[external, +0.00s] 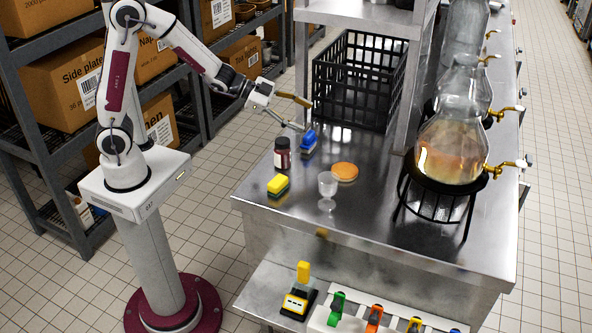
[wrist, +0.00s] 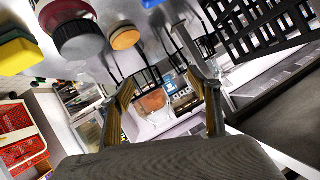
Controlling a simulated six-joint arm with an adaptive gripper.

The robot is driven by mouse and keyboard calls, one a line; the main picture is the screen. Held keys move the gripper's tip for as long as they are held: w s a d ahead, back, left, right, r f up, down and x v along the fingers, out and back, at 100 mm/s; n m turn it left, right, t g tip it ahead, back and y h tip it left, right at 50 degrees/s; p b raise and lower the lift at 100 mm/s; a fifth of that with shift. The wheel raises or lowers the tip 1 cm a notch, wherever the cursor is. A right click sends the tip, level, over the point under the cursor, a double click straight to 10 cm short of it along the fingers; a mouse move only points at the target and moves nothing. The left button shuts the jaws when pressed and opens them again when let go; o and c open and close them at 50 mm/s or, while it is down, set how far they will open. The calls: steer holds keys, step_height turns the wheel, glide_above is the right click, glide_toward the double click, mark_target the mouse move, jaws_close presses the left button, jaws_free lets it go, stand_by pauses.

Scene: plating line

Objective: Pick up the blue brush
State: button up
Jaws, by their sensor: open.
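The blue brush (external: 308,138) stands on the steel counter in the external view, just below and beside the lower fingertip of my gripper (external: 307,115). I cannot tell whether the fingertip touches it. My gripper's fingers are spread wide apart with nothing between them. In the wrist view my gripper (wrist: 162,80) also shows its two fingers apart. A blue patch at the top edge of the wrist view may be part of the brush, but it is too cut off to tell.
A dark jar (external: 282,153), a yellow sponge (external: 278,184), an orange disc (external: 345,171) and a clear cup (external: 327,184) stand nearby on the counter. A black crate (external: 359,80) is behind the brush. A glass flask (external: 452,150) on a black stand is at the right.

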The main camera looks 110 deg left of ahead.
mark_target(309, 133)
steer(key=a+f, duration=0.1)
steer(key=f, duration=0.1)
steer(key=a+f+t+h, duration=0.1)
steer(key=a+f, duration=0.1)
steer(key=s+a+f+t+h, duration=0.1)
steer(key=a+f, duration=0.1)
steer(key=shift+f, duration=0.25)
steer(key=s+f+t, duration=0.1)
steer(key=s+a+f+t+h, duration=0.1)
steer(key=s+f, duration=0.1)
steer(key=s+a+f+t+h, duration=0.1)
steer(key=s, duration=0.1)
steer(key=shift+s+f, duration=0.1)
steer(key=shift+f, duration=0.05)
steer(key=shift+s+f+t+h, duration=0.2)
steer(key=shift+s+t+h, duration=0.15)
steer(key=shift+s, duration=0.25)
steer(key=shift+w+d, duration=0.1)
steer(key=shift+w, duration=1.25)
steer(key=shift+w+f, duration=0.15)
steer(key=shift+w, duration=2.45)
steer(key=shift+c, duration=0.3)
